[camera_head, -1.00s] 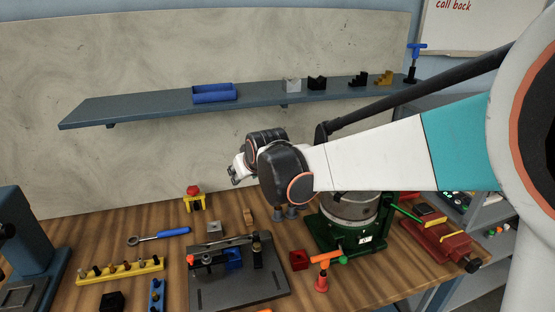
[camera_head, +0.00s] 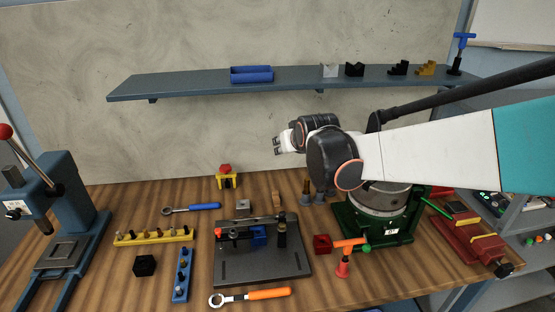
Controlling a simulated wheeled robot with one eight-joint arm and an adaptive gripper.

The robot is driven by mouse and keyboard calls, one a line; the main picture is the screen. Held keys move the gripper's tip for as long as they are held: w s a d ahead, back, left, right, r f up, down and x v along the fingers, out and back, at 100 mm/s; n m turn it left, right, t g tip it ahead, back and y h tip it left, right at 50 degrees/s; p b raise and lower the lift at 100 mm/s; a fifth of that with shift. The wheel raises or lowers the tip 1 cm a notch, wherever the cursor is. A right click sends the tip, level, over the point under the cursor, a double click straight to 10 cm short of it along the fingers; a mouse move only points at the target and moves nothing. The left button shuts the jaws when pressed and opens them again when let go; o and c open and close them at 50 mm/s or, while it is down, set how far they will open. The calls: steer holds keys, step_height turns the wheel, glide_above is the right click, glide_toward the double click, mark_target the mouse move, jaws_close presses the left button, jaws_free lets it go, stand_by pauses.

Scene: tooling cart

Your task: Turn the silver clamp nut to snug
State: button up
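A dark clamp fixture (camera_head: 262,270) lies on the bench with a bar across it, a blue block (camera_head: 258,235) under the bar and a red-orange knob (camera_head: 218,232) at the left end. A dark upright post (camera_head: 282,233) stands at the right end. The silver clamp nut is too small to pick out with certainty. My gripper (camera_head: 279,145) is raised above the back of the bench, in front of the wall panel, pointing left. Its small fingers look apart and empty. It is well clear of the fixture.
An orange-handled ring wrench (camera_head: 250,295) lies in front of the fixture, a blue-handled one (camera_head: 192,208) behind left. A blue press (camera_head: 60,205) stands left. A shelf (camera_head: 200,84) runs above.

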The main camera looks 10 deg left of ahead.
steer(key=s+a+f+n+g+p, duration=0.3)
steer(key=s+a+f+n+g, duration=0.15)
steer(key=a+n, duration=0.5)
steer(key=n+g+h+p, duration=0.4)
steer(key=n+g, duration=0.2)
steer(key=n, duration=0.7)
glide_above(233, 231)
step_height(233, 231, down, 4)
step_height(233, 231, down, 14)
steer(key=b, duration=0.2)
steer(key=shift+w+a+r+b, duration=0.1)
steer(key=shift+r+b, duration=0.15)
steer(key=shift+b, duration=0.05)
jaws_close()
